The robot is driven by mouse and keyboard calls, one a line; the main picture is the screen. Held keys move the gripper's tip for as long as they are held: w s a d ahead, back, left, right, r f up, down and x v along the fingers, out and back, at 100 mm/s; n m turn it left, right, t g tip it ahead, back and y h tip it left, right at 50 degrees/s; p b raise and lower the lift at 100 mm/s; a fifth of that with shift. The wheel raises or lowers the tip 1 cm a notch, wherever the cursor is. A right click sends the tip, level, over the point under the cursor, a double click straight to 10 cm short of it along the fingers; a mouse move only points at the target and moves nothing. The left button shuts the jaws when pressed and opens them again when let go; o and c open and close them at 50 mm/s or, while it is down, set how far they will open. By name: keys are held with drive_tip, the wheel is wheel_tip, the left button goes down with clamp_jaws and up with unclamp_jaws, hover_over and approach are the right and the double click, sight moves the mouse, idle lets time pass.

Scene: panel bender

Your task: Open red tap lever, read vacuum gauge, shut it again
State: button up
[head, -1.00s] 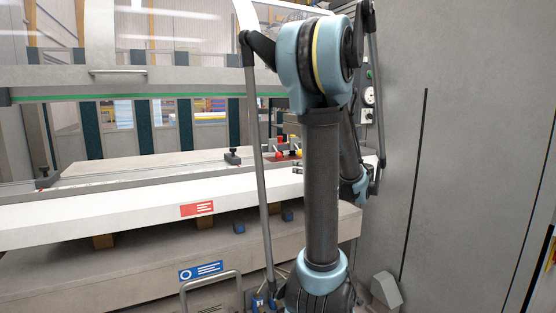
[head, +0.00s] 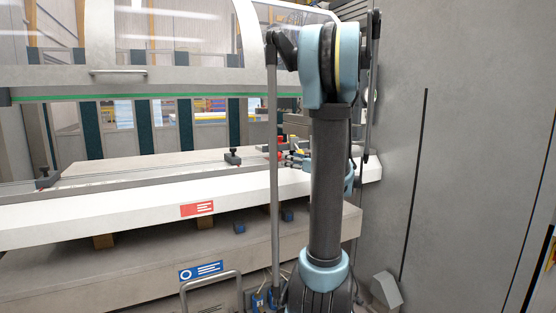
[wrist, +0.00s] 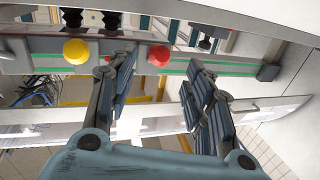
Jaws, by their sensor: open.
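A round red knob (wrist: 159,56), which may be the end of the red tap lever, shows in the wrist view ahead of my gripper (wrist: 161,72). The fingers are spread wide; the knob appears between their tips, nearer the left one. I cannot tell the gap in depth, and no grip shows. A yellow knob (wrist: 76,51) is left of it on the same grey rail. In the head view my gripper (head: 293,160) is partly seen left of my arm, by small red parts over the bed's right end. The vacuum gauge is not readable; my arm mostly covers its place.
The white bed (head: 120,207) of the machine crosses the head view, with a black clamp (head: 232,157) on it. A tall grey cabinet (head: 450,150) stands close at the right. A clear guard (head: 180,35) hangs above.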

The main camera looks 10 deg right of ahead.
sight(279, 156)
drive_tip(key=x, duration=0.8)
drive_tip(key=shift+w+a, duration=0.15)
drive_tip(key=shift+w, duration=0.1)
